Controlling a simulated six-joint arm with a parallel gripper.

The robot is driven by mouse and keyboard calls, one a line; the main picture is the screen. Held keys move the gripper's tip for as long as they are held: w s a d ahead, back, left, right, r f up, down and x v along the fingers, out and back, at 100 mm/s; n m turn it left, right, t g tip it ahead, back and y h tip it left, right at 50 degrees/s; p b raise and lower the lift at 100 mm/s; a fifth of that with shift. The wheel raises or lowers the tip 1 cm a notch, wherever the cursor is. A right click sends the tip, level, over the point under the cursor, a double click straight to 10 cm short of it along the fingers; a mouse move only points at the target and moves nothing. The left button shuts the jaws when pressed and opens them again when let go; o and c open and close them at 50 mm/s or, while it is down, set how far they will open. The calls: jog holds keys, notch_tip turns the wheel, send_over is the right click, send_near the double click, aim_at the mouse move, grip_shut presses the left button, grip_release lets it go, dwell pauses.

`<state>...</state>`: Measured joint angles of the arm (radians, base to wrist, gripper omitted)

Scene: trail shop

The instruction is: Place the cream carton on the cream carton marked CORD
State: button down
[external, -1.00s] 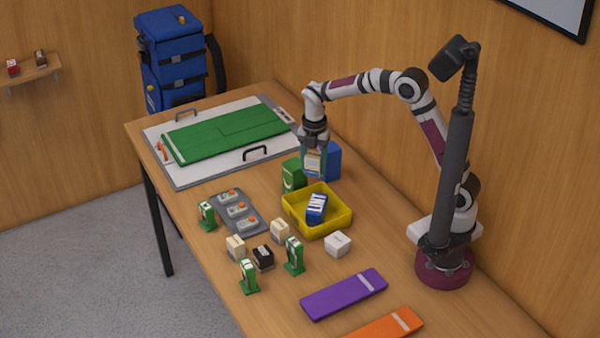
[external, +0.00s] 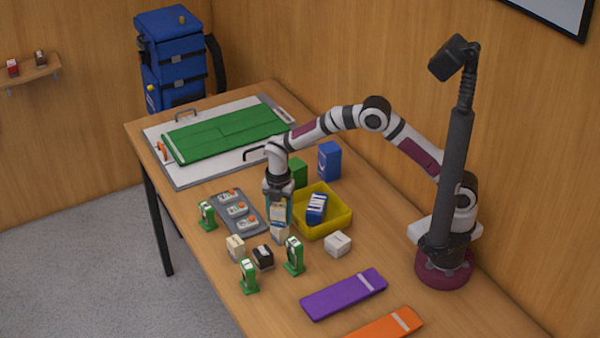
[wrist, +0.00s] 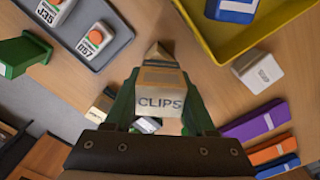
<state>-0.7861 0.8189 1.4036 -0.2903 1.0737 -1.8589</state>
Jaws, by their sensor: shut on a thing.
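My gripper (external: 278,208) is shut on a cream carton (external: 279,214). In the wrist view the held carton (wrist: 161,98) reads CLIPS and sits between the fingers (wrist: 160,85). Another cream carton (external: 280,234) stands on the table directly below the held one; in the wrist view it shows only partly (wrist: 157,52), behind the held carton. I cannot tell whether the two touch. A further cream carton (external: 235,247) stands to the left. I cannot read CORD on any carton.
A yellow tray (external: 345,222) holding a blue box stands close right of my gripper. A grey tray (external: 256,226) is on the left. Green holders (external: 294,256), a black carton (external: 263,257) and a white carton (external: 338,243) stand nearby. Purple and orange slabs lie in front.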

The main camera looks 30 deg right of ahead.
jog(key=shift+f, duration=0.15)
jog(key=shift+c, duration=1.1)
grip_release()
